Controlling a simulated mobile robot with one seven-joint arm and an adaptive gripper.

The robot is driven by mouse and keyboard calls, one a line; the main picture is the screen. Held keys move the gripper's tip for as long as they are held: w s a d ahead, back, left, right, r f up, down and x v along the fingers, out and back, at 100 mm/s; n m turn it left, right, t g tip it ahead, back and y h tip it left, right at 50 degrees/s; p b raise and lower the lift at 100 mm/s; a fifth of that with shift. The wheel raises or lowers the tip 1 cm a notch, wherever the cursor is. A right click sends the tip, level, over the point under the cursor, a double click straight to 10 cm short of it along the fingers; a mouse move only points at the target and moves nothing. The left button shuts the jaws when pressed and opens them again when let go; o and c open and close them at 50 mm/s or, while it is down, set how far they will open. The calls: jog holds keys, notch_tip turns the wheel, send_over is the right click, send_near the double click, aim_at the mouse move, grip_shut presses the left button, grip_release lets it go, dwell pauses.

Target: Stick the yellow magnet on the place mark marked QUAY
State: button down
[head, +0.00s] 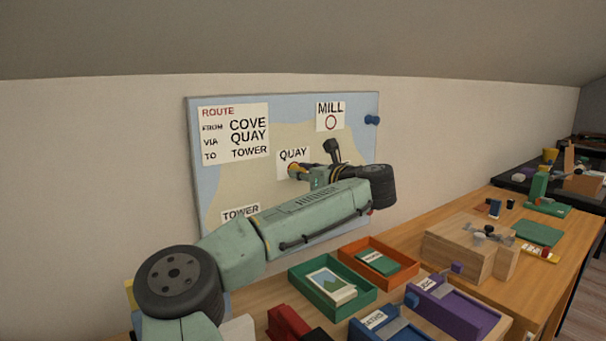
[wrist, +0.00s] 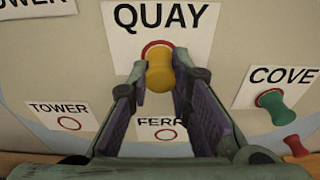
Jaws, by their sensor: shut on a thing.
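The yellow magnet (wrist: 160,72) is held between the fingertips of my gripper (wrist: 160,84). Its far end overlaps the lower part of the red ring on the QUAY place mark (wrist: 165,28); whether it touches the board is hard to tell. In the head view my gripper (head: 304,172) reaches the board (head: 232,185) by the QUAY label (head: 292,156), with a little of the yellow magnet (head: 293,169) showing. My wrist and arm hide the lower right of the board.
In the wrist view, a green magnet (wrist: 272,104) sits on the COVE mark, with a red magnet (wrist: 296,146) below it. The TOWER mark (wrist: 68,122) has an empty ring. A blue magnet (head: 371,119) is at the board's right edge. Trays and boxes crowd the desk below.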

jog(key=c, duration=1.4)
grip_release()
jog(key=shift+s, duration=0.1)
jog(key=f+v, duration=0.1)
jog(key=v, duration=0.5)
jog(key=shift+s+d+b, duration=0.35)
jog(key=shift+b, duration=0.1)
